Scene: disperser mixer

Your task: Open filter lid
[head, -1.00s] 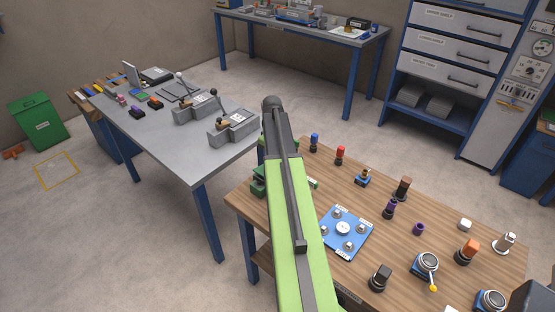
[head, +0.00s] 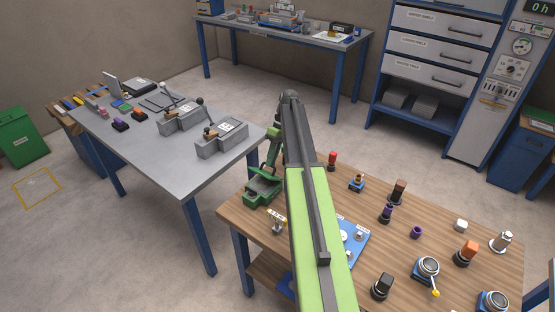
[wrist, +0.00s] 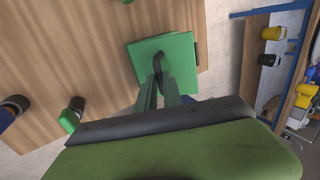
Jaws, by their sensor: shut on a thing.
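The filter is a dark green box (head: 264,188) at the far left corner of the wooden table, partly hidden behind my arm in the head view. In the wrist view its flat green lid (wrist: 148,58) shows from above, with a dark curved handle (wrist: 160,66). My gripper (wrist: 159,84) is shut on the handle.
The wooden table (head: 322,188) holds several coloured knobs and a blue plate (head: 354,246) right of the filter. A small yellow-topped fitting (head: 277,221) stands close in front of it. A grey table (head: 165,152) with lever blocks stands to the left.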

